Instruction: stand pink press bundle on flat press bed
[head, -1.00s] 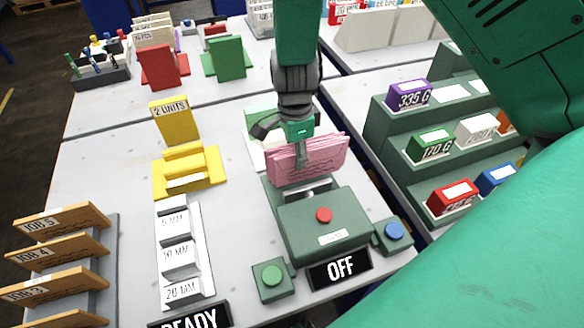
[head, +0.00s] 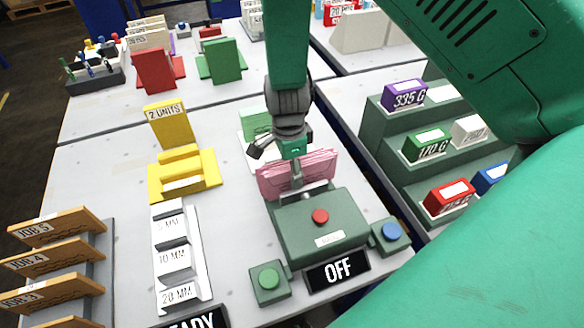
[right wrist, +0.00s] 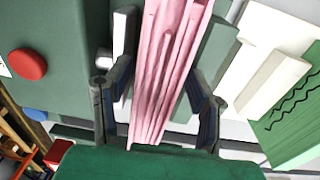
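The pink press bundle (head: 318,165), several thin pink sheets, stands on edge at the back of the green press (head: 320,228), on or just above its bed. The bed (right wrist: 215,50) is mostly hidden by the bundle and press head. My right gripper (head: 280,158) points down over the bundle. In the right wrist view its two fingers (right wrist: 160,105) are apart, one on each side of the bundle (right wrist: 168,60), with gaps showing between fingers and sheets. My left gripper is not in view.
A green button (head: 268,282), a blue button (head: 391,231) and an OFF sign (head: 338,270) surround the press front. A green pad on a white holder (head: 257,125) stands behind. A stepped green rack (head: 390,150) stands right; a yellow stand (head: 183,180) stands left.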

